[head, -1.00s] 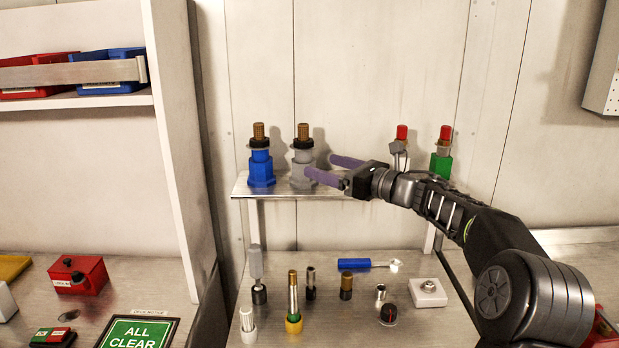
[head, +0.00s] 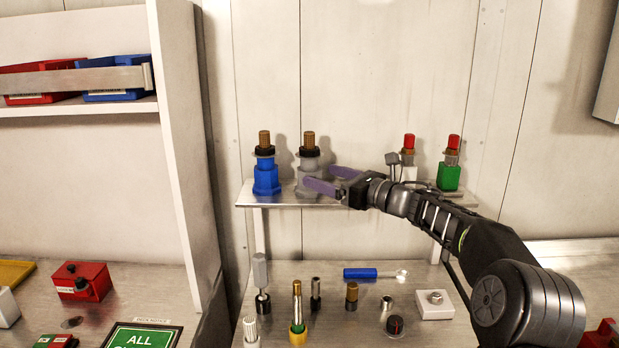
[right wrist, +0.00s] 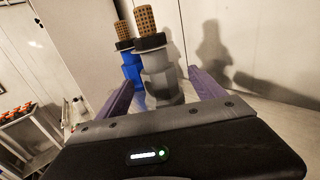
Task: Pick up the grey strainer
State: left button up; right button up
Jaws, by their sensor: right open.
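The grey strainer (head: 309,167), with a black collar and a brown mesh top, stands upright on the raised metal shelf. My right gripper (head: 320,176) is open at its right side, with purple fingers pointing left. The near finger crosses in front of the strainer's lower body and hides part of it. In the right wrist view the grey strainer (right wrist: 161,75) stands between the two spread fingers (right wrist: 160,90), with gaps visible on both sides. My left gripper is not in view.
A blue strainer (head: 265,177) stands just left of the grey one. White (head: 409,173) and green (head: 449,177) red-topped fittings stand at the shelf's right, behind my right arm. The lower bench holds several small parts and a blue-handled tool (head: 360,273).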

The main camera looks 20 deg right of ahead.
aim_at(319, 174)
jog(key=shift+w+a+r, duration=0.1)
jog(key=shift+w+a, duration=0.05)
jog(key=shift+w, duration=0.05)
jog(key=p+x, duration=0.3)
jog(key=x, duration=0.1)
jog(key=shift+w+a, duration=0.15)
jog(key=shift+w, duration=0.2)
grip_shut()
dwell(0.9)
dwell(0.3)
